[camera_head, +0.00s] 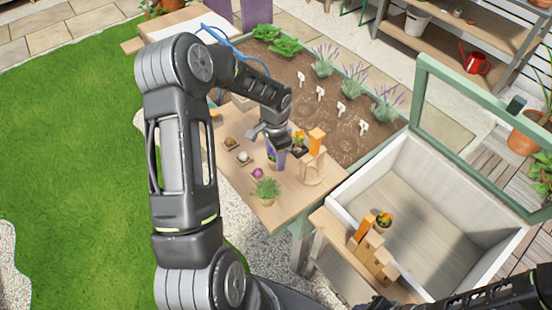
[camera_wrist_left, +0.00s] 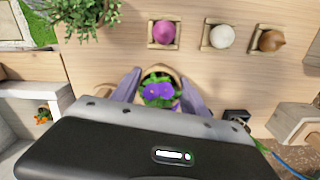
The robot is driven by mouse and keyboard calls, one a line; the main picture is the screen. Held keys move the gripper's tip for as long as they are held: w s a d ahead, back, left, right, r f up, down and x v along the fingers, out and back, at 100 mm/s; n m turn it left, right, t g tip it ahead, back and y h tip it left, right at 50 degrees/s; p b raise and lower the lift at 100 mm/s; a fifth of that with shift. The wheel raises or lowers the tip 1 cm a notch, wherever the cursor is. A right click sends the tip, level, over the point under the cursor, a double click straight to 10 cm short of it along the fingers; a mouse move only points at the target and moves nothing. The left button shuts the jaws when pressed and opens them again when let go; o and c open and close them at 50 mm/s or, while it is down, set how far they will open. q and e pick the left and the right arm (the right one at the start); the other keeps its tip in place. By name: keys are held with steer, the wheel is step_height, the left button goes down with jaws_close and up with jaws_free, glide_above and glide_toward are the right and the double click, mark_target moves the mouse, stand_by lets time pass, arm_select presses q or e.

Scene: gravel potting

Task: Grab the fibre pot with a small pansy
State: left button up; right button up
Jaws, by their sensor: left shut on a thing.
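The fibre pot (camera_wrist_left: 160,71) with a small purple pansy (camera_wrist_left: 159,93) sits between the two fingers of my left gripper (camera_wrist_left: 158,90) in the left wrist view. The gripper is shut on the pot. In the head view my left gripper (camera_head: 276,157) is over the wooden table, with the purple pansy (camera_head: 271,153) partly hidden by the fingers. I cannot tell whether the pot touches the table. A dark part of my right arm shows at the lower right edge of the head view, but its fingers are not clear.
Onion-like bulbs in small wooden trays, one purple (camera_wrist_left: 164,33), one white (camera_wrist_left: 222,37) and one brown (camera_wrist_left: 269,40), lie close by. A green potted plant (camera_head: 266,190) stands at the table's front. An orange-flowered plant (camera_head: 298,140) is right of the gripper. A white-walled cold frame (camera_head: 440,160) stands right.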

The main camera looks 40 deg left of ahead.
arm_select(q)
step_height(320, 180, up, 8)
steer(key=p, duration=0.5)
steer(key=shift+f, duration=0.1)
steer(key=shift+r, duration=1.1)
